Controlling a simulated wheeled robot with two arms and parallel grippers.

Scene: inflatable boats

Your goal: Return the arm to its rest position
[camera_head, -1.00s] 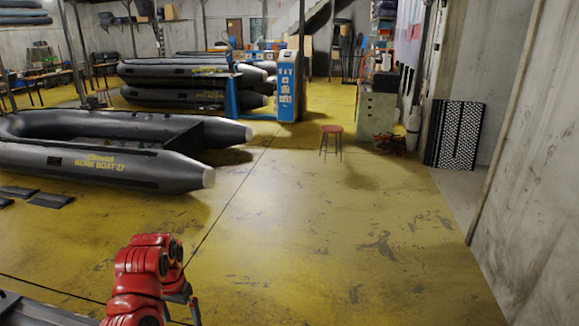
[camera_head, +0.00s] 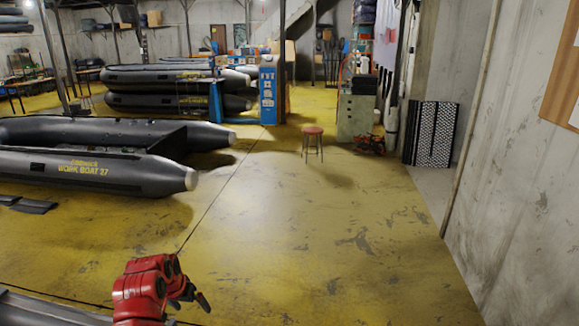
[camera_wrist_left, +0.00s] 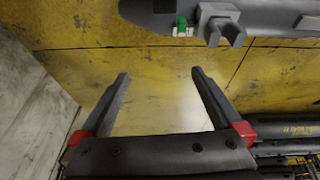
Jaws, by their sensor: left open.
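My left arm is red and comes in at the bottom left of the head view. Its dark gripper (camera_head: 194,297) is over the yellow floor. In the left wrist view the two dark fingers of the left gripper (camera_wrist_left: 161,74) are spread wide apart, with only bare floor seen between them. Nothing is held. My right gripper is in neither view.
A work boat (camera_head: 95,174) lies on the left, with stacked boats (camera_head: 170,78) behind. A red stool (camera_head: 313,140) stands beyond open yellow floor (camera_head: 300,220). A concrete wall (camera_head: 520,190) bounds the right. A boat edge (camera_wrist_left: 265,18) crosses the top of the wrist view.

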